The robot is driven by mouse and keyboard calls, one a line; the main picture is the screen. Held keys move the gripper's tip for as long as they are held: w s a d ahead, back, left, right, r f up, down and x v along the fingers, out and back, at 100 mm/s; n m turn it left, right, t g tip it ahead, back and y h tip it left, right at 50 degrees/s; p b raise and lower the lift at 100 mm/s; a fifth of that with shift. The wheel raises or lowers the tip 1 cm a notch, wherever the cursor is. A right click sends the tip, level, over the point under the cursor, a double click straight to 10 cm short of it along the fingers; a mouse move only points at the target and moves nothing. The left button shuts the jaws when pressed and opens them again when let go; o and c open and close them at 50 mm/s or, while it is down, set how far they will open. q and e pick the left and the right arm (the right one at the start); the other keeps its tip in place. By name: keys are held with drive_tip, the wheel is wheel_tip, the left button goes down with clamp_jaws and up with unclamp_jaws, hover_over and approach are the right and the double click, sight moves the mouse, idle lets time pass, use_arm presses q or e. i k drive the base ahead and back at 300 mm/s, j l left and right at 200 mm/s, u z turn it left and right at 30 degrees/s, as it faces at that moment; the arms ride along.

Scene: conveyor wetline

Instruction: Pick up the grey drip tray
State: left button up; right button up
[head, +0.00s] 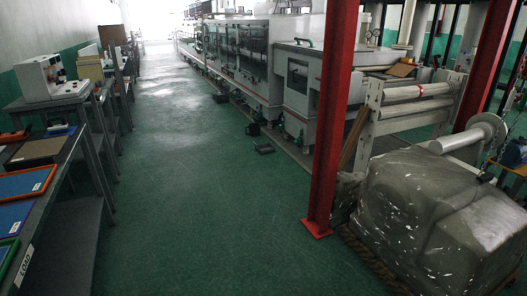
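I cannot make out a grey drip tray for certain. Several flat framed pieces lie on the long bench (62,190) along the left side. They are a brown panel with a dark edge and a white label (38,150), a blue panel in an orange frame (22,184), a plain blue panel (14,215) and a green-edged piece (6,252) cut by the picture edge. A small dark flat object (264,149) lies on the floor by the machine line, too small to identify. Neither of my grippers is in view.
A wide green floor aisle (180,200) runs clear between the bench and the machine line (240,60). A red steel post (330,120) stands at right. A plastic-wrapped load (430,220) on a pallet fills the lower right.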

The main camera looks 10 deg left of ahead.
sight(265, 149)
drive_tip(key=i+j+u, duration=0.15)
drive_tip(key=i+u, duration=0.3)
drive_tip(key=i, duration=3.05)
drive_tip(key=j+u, duration=0.05)
drive_tip(key=j, duration=0.05)
